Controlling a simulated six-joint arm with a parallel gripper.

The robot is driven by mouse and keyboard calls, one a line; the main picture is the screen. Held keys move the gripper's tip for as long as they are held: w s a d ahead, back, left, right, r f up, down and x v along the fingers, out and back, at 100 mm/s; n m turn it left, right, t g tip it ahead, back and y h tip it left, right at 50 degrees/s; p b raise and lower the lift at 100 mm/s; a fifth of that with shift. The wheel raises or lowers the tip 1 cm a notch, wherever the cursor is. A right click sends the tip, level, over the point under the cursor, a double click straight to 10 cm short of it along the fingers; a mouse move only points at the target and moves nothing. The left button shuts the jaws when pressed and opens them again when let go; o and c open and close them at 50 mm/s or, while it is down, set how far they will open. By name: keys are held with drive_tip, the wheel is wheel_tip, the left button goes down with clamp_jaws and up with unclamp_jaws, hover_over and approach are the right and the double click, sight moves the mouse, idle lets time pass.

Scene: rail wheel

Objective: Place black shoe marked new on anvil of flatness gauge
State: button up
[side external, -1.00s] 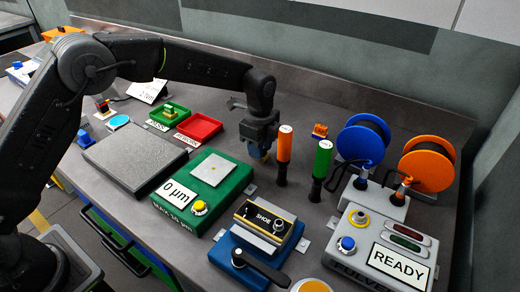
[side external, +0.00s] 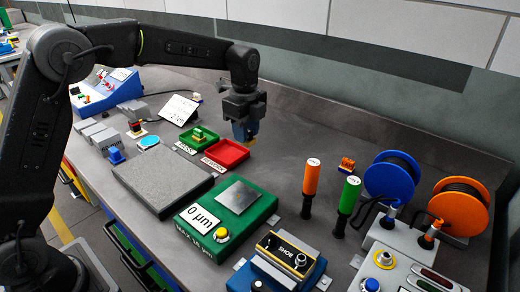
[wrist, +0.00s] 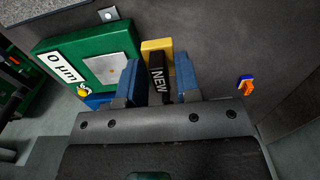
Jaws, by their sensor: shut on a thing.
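The green flatness gauge (side external: 205,239) stands on the bench with its square grey anvil (side external: 237,195) on top. It reads 0 µm. In the wrist view the anvil (wrist: 112,68) looks bare apart from a small centre dot. My gripper (wrist: 158,66) has its blue fingers shut on the black shoe (wrist: 158,82) marked NEW, with a yellow part at its far end. In the side view my gripper (side external: 245,132) hangs above the bench, beyond the gauge near the red tray. The shoe is hard to make out there.
A red tray (side external: 226,153) and a green tray (side external: 197,142) lie behind the gauge. A grey flat plate (side external: 160,176) is left of it. The blue SHOE fixture (side external: 285,262) stands in front. Orange (side external: 311,180) and green (side external: 347,198) upright handles are to the right.

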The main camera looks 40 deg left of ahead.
drive_tip(key=s+a+r, duration=0.2)
drive_tip(key=s+r, duration=0.1)
drive_tip(key=s, duration=0.3)
drive_tip(key=s+a+r, duration=0.2)
drive_tip(key=s+a, duration=0.1)
drive_tip(key=s, duration=0.4)
hover_over(238, 196)
wheel_tip(238, 196, down, 7)
drive_tip(key=shift+r, duration=0.1)
drive_tip(key=shift+d+f, duration=0.1)
drive_tip(key=shift+f, duration=1.95)
drive_tip(key=shift+f, duration=0.2)
drive_tip(key=o, duration=0.9)
drive_tip(key=shift+r, duration=0.1)
